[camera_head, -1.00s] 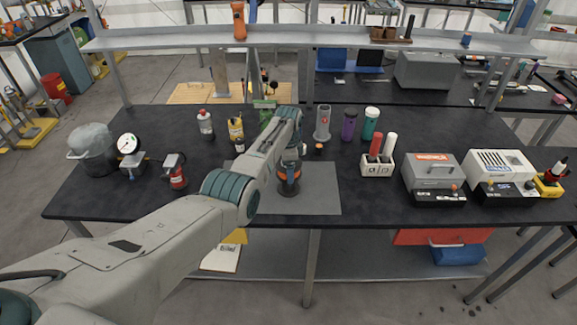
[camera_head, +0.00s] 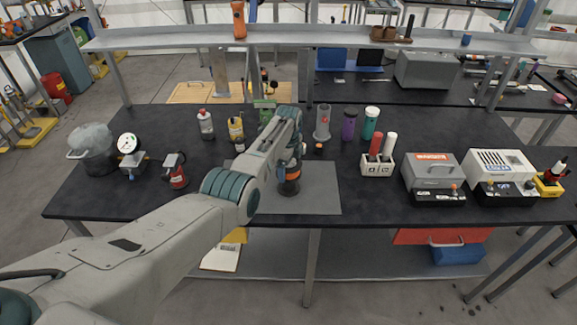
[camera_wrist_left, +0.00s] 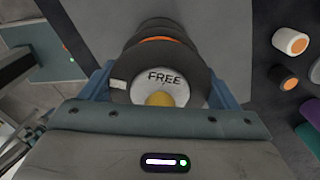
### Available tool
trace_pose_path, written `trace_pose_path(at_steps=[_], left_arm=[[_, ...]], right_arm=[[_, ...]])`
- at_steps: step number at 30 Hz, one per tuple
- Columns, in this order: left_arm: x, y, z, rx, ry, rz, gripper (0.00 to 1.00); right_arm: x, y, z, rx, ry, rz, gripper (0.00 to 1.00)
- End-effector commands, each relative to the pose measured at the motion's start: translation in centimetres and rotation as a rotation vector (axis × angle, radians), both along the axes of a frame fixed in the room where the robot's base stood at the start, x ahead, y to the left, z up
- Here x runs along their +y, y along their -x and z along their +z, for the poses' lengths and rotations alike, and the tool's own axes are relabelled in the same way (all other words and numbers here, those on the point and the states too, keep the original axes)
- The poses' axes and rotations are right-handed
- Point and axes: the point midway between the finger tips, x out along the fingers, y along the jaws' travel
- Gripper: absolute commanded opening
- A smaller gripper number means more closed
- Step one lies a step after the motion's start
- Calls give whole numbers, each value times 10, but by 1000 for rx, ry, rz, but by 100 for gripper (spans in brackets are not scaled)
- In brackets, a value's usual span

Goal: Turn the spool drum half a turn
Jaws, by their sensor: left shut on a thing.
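The spool drum (camera_head: 292,178) is dark with an orange band and stands on a grey mat (camera_head: 322,200) near the front middle of the bench. In the left wrist view the drum (camera_wrist_left: 160,48) shows a pale round top marked FREE, with a yellow spot at its lower edge. My left gripper (camera_wrist_left: 160,88) has its two blue fingers on either side of the drum and is shut on it. In the head view my left arm hides part of the drum and most of the gripper. My right gripper is not in view.
A white holder (camera_head: 377,168) with red and white sticks stands right of the mat. Grey boxes (camera_head: 433,172) are farther right. Bottles, including a purple one (camera_head: 349,125), stand behind. A red device (camera_head: 176,172) is left of the arm. A shelf (camera_head: 330,37) spans the back.

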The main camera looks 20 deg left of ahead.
Motion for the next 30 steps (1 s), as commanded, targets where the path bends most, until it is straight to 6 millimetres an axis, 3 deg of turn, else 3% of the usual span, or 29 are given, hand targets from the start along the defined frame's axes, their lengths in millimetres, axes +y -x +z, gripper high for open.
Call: trace_pose_path(at_steps=[11,12,14,23,30], left_arm=[[0,0,0,1,1,-3,60],[0,0,0,1,1,-3,90],[0,0,0,1,0,-2,100],[0,0,2,0,0,-2,100],[0,0,28,-4,1,-2,100]], right_arm=[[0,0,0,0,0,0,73],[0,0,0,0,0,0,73],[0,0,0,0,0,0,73],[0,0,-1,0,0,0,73],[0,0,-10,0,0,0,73]])
